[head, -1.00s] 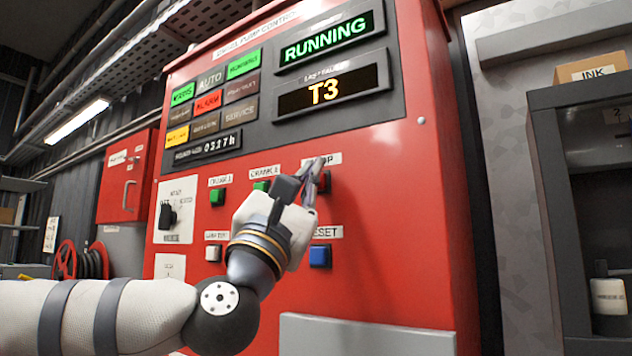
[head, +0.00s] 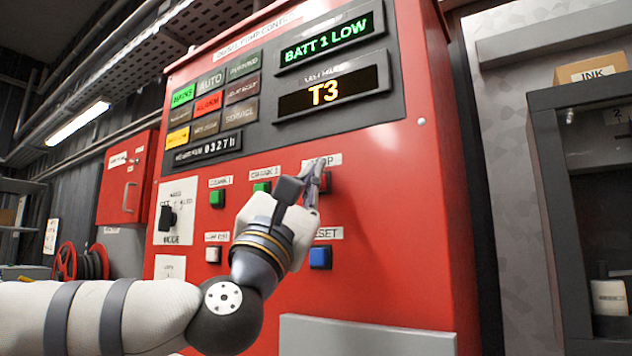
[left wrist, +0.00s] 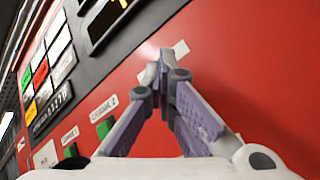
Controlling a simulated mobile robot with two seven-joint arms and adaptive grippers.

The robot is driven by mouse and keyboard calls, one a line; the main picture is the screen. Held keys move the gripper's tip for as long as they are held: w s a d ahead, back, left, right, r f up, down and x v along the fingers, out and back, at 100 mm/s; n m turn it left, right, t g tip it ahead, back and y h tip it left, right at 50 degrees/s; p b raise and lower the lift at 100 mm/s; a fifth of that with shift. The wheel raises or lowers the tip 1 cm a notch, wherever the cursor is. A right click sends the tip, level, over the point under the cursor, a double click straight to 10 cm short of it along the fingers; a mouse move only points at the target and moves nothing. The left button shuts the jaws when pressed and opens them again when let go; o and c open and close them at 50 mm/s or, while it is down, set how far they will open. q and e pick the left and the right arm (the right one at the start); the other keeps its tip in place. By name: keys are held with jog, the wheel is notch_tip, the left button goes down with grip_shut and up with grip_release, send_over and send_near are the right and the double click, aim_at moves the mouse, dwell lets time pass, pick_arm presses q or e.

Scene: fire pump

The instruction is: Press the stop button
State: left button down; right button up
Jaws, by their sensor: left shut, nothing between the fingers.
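The red stop button (head: 326,182) sits under its partly covered "STOP" label on the red pump control panel (head: 385,225). My left gripper (head: 317,165) is shut and empty, with its fingertips at the button and label, covering part of both. In the left wrist view the shut fingertips (left wrist: 164,62) point at the panel just below a pale label (left wrist: 181,48); the button itself is hidden behind them. I cannot tell whether the fingers touch the button. The upper display (head: 326,39) reads "BATT 1 LOW". My right gripper is not in view.
The blue reset button (head: 320,257) is below the stop button. Green crank buttons (head: 217,198) and a selector switch (head: 167,217) lie to the left. The lower display (head: 328,93) reads "T3". A dark cabinet (head: 548,180) stands at right.

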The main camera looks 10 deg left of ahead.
pick_arm(q)
jog(key=shift+s+a, duration=0.3)
jog(key=shift+s, duration=0.45)
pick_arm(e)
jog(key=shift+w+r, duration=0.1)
pick_arm(q)
jog(key=s, duration=0.1)
jog(key=s+a, duration=0.1)
jog(key=s, duration=0.1)
jog(key=s+p, duration=0.1)
jog(key=shift+s+a, duration=0.35)
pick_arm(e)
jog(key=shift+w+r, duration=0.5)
pick_arm(q)
jog(key=shift+f, duration=0.1)
